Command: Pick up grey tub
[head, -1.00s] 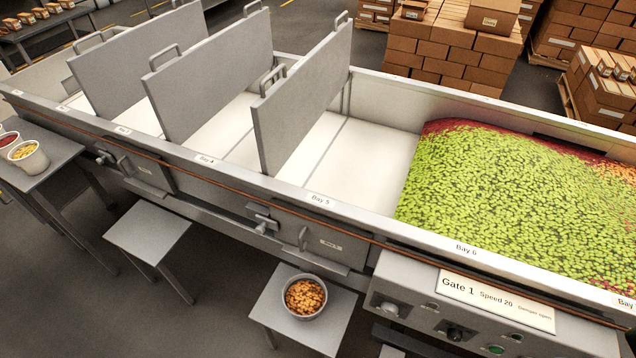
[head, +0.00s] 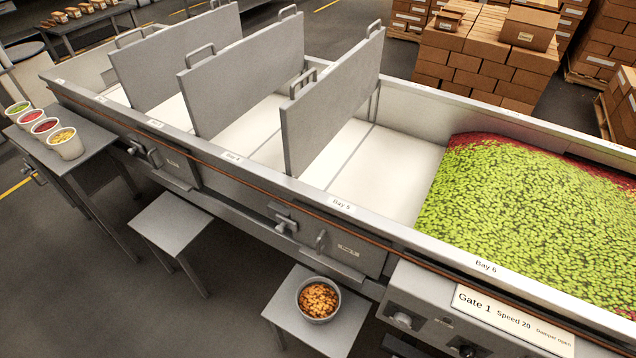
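The grey tub (head: 336,312) stands upright on a small grey stand (head: 296,325) at the bottom centre of the head view, below the Bay 5 and Bay 6 section of the trough. It is round and filled with orange-brown candies. Neither of my grippers shows in the head view.
The long trough (head: 476,266) with upright dividers (head: 333,103) runs behind the tub; green candies (head: 540,200) fill Bay 6. A control panel (head: 512,318) is right of the tub. An empty stand (head: 170,222) and a table with several white cups (head: 66,145) are left.

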